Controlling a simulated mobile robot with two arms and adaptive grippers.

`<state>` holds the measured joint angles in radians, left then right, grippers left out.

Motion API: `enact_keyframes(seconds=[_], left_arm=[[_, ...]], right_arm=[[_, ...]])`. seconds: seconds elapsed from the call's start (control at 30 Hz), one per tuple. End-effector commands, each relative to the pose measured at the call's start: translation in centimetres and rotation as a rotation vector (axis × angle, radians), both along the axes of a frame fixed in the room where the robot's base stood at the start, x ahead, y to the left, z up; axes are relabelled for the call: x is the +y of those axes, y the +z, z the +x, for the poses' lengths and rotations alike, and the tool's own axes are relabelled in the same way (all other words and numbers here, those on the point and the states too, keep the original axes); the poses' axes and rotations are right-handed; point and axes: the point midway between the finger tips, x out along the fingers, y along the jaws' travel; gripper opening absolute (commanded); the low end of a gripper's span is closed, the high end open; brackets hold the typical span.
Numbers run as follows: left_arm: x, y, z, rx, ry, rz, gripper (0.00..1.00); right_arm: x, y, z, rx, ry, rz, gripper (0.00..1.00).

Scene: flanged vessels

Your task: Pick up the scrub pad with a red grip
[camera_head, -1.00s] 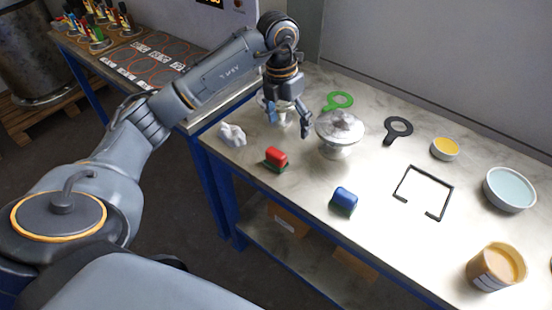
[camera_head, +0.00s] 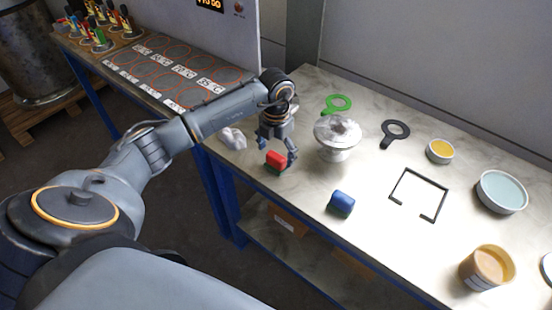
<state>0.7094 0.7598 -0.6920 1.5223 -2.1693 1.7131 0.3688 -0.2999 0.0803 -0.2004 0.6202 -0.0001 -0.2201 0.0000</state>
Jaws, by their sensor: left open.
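The scrub pad with a red grip (camera_head: 276,160) lies on the metal table near its front left edge. Its red block sits on a dark green base. My left gripper (camera_head: 277,157) is open, pointing down at the red grip, with its fingers around or just behind it. I cannot tell whether a finger touches it. A similar pad with a blue grip (camera_head: 341,202) lies further right. My right gripper is not in view.
A flanged metal vessel (camera_head: 337,138) stands close to the right of my gripper. A crumpled white cloth (camera_head: 232,138) lies to the left.

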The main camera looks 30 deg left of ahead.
Motion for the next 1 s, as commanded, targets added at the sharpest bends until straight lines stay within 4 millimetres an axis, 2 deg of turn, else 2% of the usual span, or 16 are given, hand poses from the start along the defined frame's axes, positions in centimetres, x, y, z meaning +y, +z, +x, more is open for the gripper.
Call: enact_keyframes(seconds=[0.17, 0.4, 0.47, 0.7, 1.0], left_arm=[[0.0, -1.8, 0.0, 0.001, 0.001, -0.001, 0.85], [0.0, -2.1, 0.0, -0.001, 0.0, 0.0, 0.85], [0.0, -2.1, 0.0, -0.001, 0.0, 0.0, 0.75], [0.0, -2.1, 0.0, -0.001, 0.0, 0.0, 0.26], [0.0, -2.0, 0.0, -0.001, 0.001, 0.0, 0.26]], right_arm=[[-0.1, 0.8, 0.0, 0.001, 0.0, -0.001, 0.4], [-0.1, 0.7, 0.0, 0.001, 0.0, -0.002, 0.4], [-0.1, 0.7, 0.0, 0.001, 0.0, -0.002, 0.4], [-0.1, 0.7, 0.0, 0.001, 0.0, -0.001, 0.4], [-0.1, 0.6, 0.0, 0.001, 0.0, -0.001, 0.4]])
